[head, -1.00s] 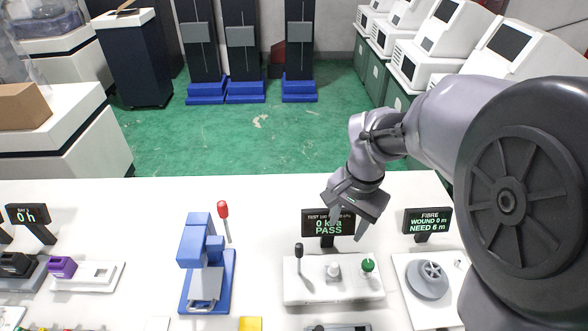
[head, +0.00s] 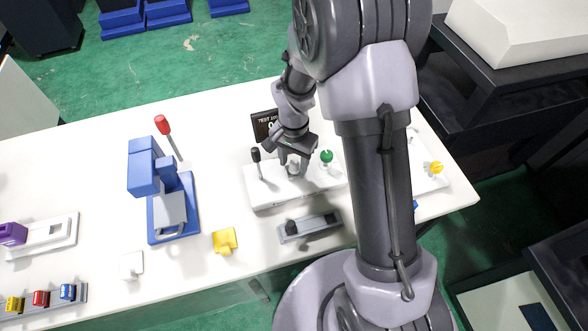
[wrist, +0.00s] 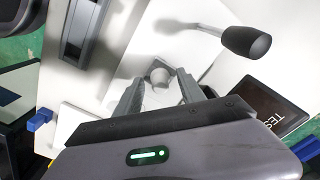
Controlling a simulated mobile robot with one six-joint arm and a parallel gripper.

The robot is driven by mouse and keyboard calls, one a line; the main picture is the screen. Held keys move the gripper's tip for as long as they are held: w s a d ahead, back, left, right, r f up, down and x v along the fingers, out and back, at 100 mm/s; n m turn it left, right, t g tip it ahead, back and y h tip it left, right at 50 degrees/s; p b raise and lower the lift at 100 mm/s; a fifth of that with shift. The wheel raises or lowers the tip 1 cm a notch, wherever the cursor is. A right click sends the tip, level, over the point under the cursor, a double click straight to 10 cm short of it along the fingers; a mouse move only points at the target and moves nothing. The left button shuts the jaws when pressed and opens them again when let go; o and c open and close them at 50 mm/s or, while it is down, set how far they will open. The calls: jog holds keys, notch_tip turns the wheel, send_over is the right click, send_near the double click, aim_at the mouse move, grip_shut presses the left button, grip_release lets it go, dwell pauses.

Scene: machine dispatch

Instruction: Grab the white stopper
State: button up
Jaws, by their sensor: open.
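The white stopper (head: 293,170) is a small pale cylinder on the white test block (head: 270,195), between a black-knobbed lever (head: 257,162) and a green knob (head: 326,156). My gripper (head: 294,164) is right above it, pointing down, jaws open. In the wrist view the stopper (wrist: 160,76) shows in the gap between the two fingertips (wrist: 160,82), with space on both sides. I cannot tell whether the tips are level with it or a little above. My gripper partly covers the stopper in the head view.
The black lever knob (wrist: 246,42) rises close by the fingers. A dark display (head: 264,124) stands behind the block. A blue press (head: 172,205) with a red-knobbed lever is to the left. A yellow piece (head: 225,240) and a grey slotted fixture (head: 310,226) lie in front.

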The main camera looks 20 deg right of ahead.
jog(key=shift+f, duration=0.15)
jog(key=shift+c, duration=0.5)
grip_shut()
